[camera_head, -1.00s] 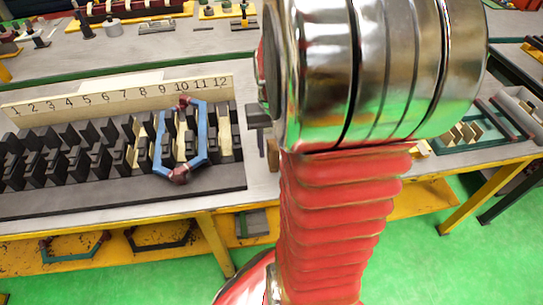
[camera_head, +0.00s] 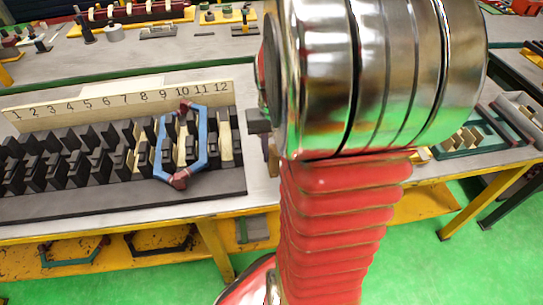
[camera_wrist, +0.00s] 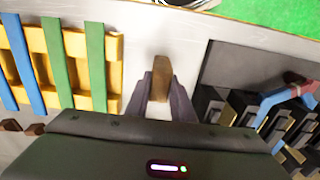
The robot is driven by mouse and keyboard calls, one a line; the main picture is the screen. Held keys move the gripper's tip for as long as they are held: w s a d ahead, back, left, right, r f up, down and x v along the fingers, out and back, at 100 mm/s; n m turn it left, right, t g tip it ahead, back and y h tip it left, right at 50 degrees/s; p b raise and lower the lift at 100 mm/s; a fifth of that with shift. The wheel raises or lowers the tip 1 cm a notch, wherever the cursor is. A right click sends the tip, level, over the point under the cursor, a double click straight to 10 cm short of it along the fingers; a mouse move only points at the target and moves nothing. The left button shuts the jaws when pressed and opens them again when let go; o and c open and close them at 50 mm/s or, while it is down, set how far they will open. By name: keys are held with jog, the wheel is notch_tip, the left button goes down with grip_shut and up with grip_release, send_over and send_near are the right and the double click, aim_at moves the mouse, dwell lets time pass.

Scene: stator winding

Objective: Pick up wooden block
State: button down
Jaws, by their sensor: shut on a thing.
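The wooden block (camera_wrist: 161,78) is a small brown upright piece in the wrist view, between the two grey fingers of my gripper (camera_wrist: 160,98). The fingers are shut on its sides. Pale table surface shows around it; I cannot tell whether the block touches the table. In the head view a narrow brown edge of the block (camera_head: 273,158) shows beside my arm, below a dark part of my gripper (camera_head: 259,122). Most of my gripper is hidden there behind my arm.
A black slotted rack (camera_head: 90,196) with a board numbered 1 to 12 (camera_head: 120,103) stands left, with a blue coil frame (camera_head: 202,140) on it. In the wrist view, a yellow wooden rack with blue and green bars (camera_wrist: 75,65) lies left.

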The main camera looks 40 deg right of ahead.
notch_tip(320, 180, up, 10)
jog(key=shift+f, duration=0.15)
dwell(0.4)
jog(key=shift+s, duration=0.1)
dwell(0.4)
